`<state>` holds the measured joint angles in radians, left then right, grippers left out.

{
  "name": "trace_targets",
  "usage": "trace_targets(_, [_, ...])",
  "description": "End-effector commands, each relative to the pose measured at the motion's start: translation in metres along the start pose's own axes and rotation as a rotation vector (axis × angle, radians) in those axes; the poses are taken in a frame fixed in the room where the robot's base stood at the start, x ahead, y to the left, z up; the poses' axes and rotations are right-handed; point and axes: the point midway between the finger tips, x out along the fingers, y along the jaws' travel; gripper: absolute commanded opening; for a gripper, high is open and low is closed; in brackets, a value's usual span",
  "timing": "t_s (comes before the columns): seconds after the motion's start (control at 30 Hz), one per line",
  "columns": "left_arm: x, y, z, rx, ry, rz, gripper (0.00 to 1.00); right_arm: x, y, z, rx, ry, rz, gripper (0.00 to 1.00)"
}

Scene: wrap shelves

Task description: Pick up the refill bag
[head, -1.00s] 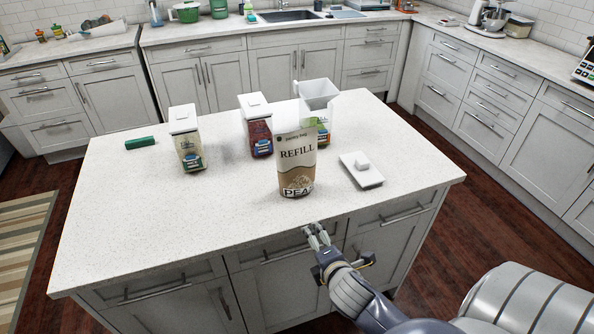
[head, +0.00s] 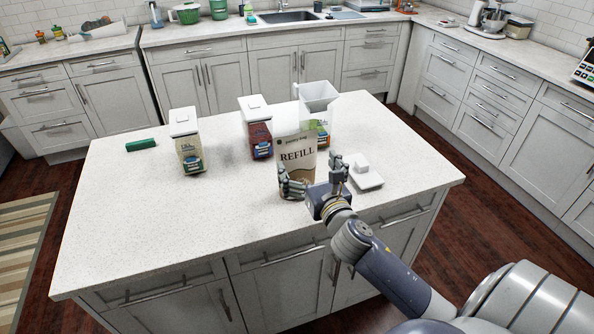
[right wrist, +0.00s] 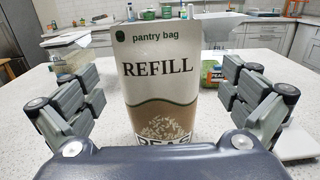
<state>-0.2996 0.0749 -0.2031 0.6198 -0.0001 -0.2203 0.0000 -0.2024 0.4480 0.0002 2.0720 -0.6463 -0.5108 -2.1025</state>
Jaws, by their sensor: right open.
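The refill bag (head: 297,153) stands upright on the island top, white above and brown below, marked "REFILL". It also fills the middle of the right wrist view (right wrist: 160,80), with its "PEAS" print partly cut off at the bottom. My right gripper (head: 312,176) is in front of the bag, with its fingers spread wide. In the right wrist view one finger is on each side of the bag, with gaps showing, so neither touches it there. The bag's lower part is partly hidden by the gripper in the head view. My left gripper is not in view.
Behind the bag stand a clear container with dark red contents (head: 257,135) and an open container with a white funnel-like top (head: 318,95). A pale-filled container (head: 187,150) and a green cylinder (head: 142,144) are to the left. A white lid (head: 366,181) lies close right. The island's (head: 150,225) front left is clear.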

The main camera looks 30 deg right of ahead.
Motion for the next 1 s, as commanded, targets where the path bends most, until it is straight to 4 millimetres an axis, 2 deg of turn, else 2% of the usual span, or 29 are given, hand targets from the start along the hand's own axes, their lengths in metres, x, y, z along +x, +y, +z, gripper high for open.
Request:
trace_targets(0.27, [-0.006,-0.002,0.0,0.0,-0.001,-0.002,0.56,0.019,0.001,0.001,0.002,0.0,0.0,1.0])
trace_targets(0.6, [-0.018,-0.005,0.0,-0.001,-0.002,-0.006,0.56,0.059,0.003,-0.002,0.004,0.001,0.0,1.0])
trace_targets(0.93, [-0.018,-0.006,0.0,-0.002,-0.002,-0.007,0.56,0.064,0.003,-0.003,0.003,0.002,0.001,1.0])
trace_targets(0.97, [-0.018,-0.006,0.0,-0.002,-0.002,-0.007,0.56,0.064,0.003,-0.003,0.002,0.002,0.001,0.98])
trace_targets(1.0, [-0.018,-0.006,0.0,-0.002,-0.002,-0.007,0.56,0.064,0.003,-0.003,0.003,0.002,0.001,0.89])
